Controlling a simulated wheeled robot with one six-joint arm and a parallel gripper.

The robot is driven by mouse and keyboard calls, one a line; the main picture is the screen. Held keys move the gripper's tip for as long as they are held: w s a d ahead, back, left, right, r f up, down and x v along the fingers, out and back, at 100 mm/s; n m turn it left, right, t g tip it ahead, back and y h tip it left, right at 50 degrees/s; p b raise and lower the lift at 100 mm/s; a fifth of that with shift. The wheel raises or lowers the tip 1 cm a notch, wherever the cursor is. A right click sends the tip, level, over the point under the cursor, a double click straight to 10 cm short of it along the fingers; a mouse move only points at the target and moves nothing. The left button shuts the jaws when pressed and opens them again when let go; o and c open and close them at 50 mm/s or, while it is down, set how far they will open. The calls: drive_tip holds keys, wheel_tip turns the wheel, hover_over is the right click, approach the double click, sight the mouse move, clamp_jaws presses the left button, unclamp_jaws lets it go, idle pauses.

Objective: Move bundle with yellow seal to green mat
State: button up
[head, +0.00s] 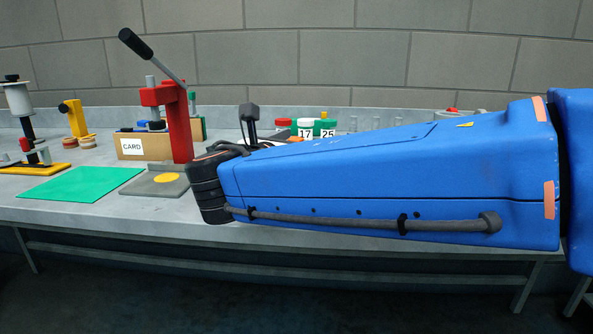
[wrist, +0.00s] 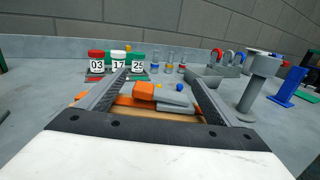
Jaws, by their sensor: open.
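In the wrist view my gripper (wrist: 157,78) is open, its two fingers spread wide and nothing between the pads that I can see held. Beyond and between the fingers lie grey bundle-like pieces (wrist: 172,97) beside an orange block (wrist: 144,90). A small yellow spot (wrist: 158,85) and a small blue spot (wrist: 179,87) show at these pieces; which bundle bears the yellow seal is too small to tell. The green mat (head: 80,184) lies flat and bare at the left of the table in the head view. My blue arm hides the bundles there.
A red lever press (head: 178,125) stands right of the mat, before a cardboard box (head: 131,148) marked CARD. In the wrist view, numbered jars (wrist: 118,62) and banded vials (wrist: 169,67) stand behind the bundles. A grey stand (wrist: 252,90) is at the right.

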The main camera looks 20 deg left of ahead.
drive_tip(key=w, duration=0.3)
drive_tip(key=shift+w+d+f, duration=0.1)
drive_tip(key=shift+w+d, duration=0.15)
drive_tip(key=shift+d, duration=0.15)
